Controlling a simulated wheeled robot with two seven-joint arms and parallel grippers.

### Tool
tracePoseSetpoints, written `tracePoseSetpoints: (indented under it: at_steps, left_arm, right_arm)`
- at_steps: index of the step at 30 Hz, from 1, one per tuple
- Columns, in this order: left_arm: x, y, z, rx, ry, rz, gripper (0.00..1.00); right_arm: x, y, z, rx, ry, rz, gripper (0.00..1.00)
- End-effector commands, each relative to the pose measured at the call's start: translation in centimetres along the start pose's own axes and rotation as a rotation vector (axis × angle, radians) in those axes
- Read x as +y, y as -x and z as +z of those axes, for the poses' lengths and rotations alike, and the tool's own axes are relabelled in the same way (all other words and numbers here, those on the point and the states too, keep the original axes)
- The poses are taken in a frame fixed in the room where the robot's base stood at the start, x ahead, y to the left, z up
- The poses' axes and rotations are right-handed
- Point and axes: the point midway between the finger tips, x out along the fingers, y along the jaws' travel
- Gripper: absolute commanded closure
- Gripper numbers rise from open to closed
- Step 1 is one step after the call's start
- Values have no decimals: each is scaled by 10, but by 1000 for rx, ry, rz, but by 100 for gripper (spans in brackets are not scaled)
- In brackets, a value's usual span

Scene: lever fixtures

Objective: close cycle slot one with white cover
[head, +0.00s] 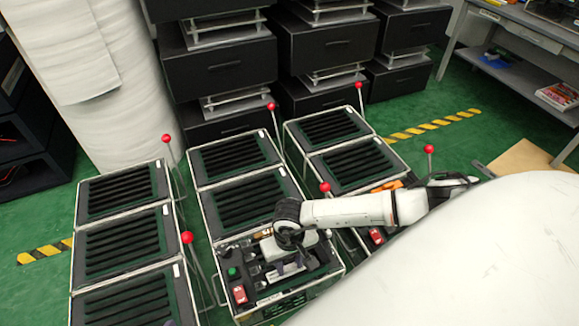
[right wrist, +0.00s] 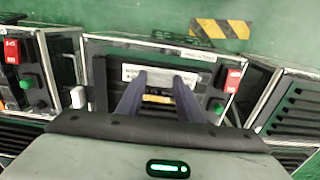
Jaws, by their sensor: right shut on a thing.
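The middle fixture (head: 330,263) has a dark front panel with a green button (head: 232,271) and a red switch (head: 239,293). My right gripper (head: 288,266) reaches down over this panel from the right. In the right wrist view its two dark fingers (right wrist: 160,82) meet a white cover (right wrist: 134,72) with printed marks. The gripper is shut on this cover, at the panel. Pale parts show under the gripper in the head view, partly hidden by my wrist. I cannot tell which slot is beneath.
Slotted black units with red-ball levers (head: 187,237) stand in rows left and behind. Another lever ball (head: 325,187) rises close to my right forearm. Black drawers (head: 220,65) line the back. Green floor is clear at the left, near the striped tape (head: 45,253).

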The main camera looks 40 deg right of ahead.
Motion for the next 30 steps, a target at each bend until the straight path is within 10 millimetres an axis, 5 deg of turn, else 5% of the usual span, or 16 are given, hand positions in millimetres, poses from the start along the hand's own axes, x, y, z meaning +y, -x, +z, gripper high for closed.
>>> tracePoseSetpoints:
  at_steps: [30]
  left_arm:
    - [-1,-4,4,2,0,1,69]
  right_arm:
    - [0,-5,0,0,1,-1,87]
